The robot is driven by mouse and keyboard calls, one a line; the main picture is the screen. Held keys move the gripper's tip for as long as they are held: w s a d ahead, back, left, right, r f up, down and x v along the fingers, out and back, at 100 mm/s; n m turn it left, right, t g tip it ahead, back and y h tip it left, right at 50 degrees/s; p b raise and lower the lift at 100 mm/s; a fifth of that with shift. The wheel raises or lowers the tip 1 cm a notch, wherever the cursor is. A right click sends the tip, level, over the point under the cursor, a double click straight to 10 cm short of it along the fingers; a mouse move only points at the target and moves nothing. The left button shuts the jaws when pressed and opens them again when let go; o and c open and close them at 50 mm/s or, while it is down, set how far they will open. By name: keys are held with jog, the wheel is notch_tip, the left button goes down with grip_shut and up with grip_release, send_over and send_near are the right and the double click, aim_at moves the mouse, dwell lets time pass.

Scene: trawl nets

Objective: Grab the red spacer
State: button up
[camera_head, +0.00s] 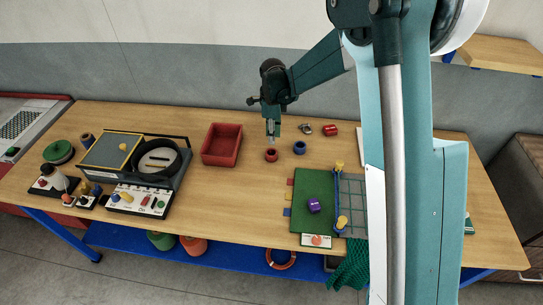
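A small red ring-shaped piece (271,156), which looks like the red spacer, lies on the wooden table (250,205) just right of the red tray. My gripper (271,142) points down directly above it, with the fingertips close to its top. I cannot tell whether they touch it. The fingers are too small in view to show whether they are open or shut. A dark blue ring (300,148) lies a little to the right. Another red piece (331,130) lies further back on the right.
A red tray (222,145) stands left of my gripper. A small metal piece (305,129) lies behind the blue ring. A green board (312,195) with a purple block (314,205) lies at front right. A grey machine (135,160) stands left. My arm hides part of the right side.

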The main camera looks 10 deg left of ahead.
aim_at(272, 149)
jog(key=shift+a+f, duration=0.1)
jog(key=shift+f, duration=0.05)
jog(key=shift+f, duration=1.25)
jog(key=shift+s+f, duration=0.1)
jog(key=shift+f, duration=2.5)
grip_shut()
